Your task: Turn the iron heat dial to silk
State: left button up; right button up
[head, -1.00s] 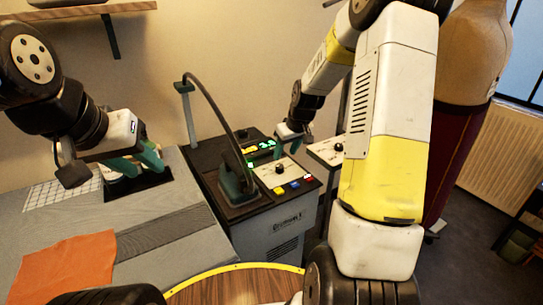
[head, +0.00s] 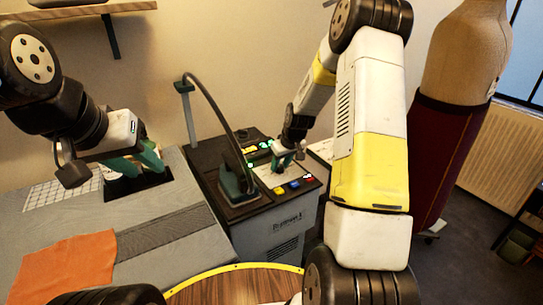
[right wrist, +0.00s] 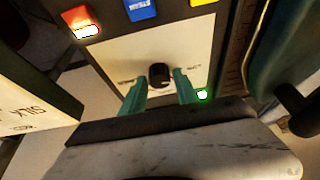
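The black dial knob (right wrist: 160,75) stands on a pale panel (right wrist: 115,50) in the right wrist view. Small lettering lies on both sides of it, too small to read. My right gripper (right wrist: 160,90) is open, with its teal fingers on either side of the knob; contact is not clear. In the head view the right gripper (head: 283,163) is low over the panel and hides the dial. A white board (right wrist: 30,110) lettered SILK, upside down, is at the left. The iron (head: 236,183) stands left of the panel. My left gripper (head: 136,163) is open over a black pad.
A red button (right wrist: 80,20) and a blue button (right wrist: 142,8) edge the panel. A green light (right wrist: 203,95) glows near my right finger. The iron's hose (head: 215,105) arches behind. An orange cloth (head: 65,265) lies on the grey table. A dress form (head: 450,120) stands right.

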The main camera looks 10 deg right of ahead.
grip_shut()
jog(key=shift+a+m, duration=0.1)
jog(key=shift+m, duration=0.3)
jog(key=m+h, duration=0.1)
jog(key=m, duration=0.1)
jog(key=shift+a+m, duration=0.15)
jog(key=shift+m, duration=0.15)
jog(key=shift+m+h, duration=1)
jog(key=shift+m, duration=1.2)
jog(key=shift+o, duration=2.2)
grip_release()
